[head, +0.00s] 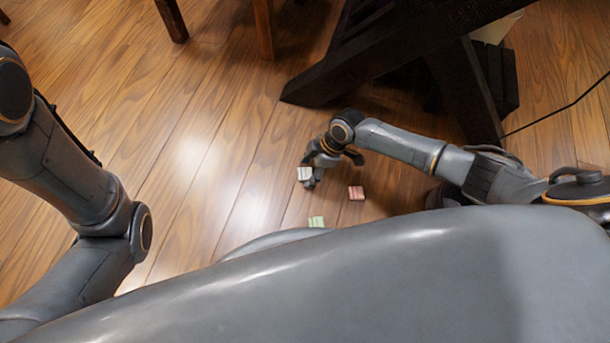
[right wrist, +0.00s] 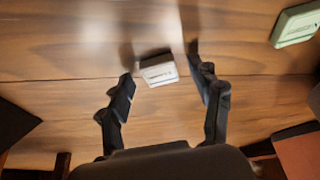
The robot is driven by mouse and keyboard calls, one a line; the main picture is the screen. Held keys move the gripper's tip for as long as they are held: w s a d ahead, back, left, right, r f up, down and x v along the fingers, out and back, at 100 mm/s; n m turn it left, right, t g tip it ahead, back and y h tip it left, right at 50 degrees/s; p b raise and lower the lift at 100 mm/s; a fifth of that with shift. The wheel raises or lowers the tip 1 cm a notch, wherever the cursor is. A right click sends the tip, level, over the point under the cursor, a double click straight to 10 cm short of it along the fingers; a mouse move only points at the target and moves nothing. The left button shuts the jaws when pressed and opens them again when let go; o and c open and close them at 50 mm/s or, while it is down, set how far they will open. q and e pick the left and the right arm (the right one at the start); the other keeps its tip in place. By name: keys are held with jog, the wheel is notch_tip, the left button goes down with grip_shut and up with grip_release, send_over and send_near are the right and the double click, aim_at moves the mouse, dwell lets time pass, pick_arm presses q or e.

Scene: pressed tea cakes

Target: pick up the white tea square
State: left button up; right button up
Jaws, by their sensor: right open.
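The white tea square (head: 305,174) lies on the wooden floor just by my right gripper (head: 313,172) in the head view. In the right wrist view the white tea square (right wrist: 159,71) shows between the spread fingertips of my right gripper (right wrist: 160,64), near their ends. The gripper is open and empty, with a visible gap between the square and each finger. How high the fingertips are above the floor is hard to tell. My left arm comes in at the left of the head view, but its gripper is not in view.
A red tea square (head: 356,193) lies right of the white one, and a green tea square (head: 316,221) lies nearer my body. The green one also shows in the right wrist view (right wrist: 296,25). A dark wooden table leg (head: 360,55) stands behind. Floor to the left is clear.

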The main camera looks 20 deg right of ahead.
jog(key=c, duration=0.9)
jog(key=shift+r, duration=0.15)
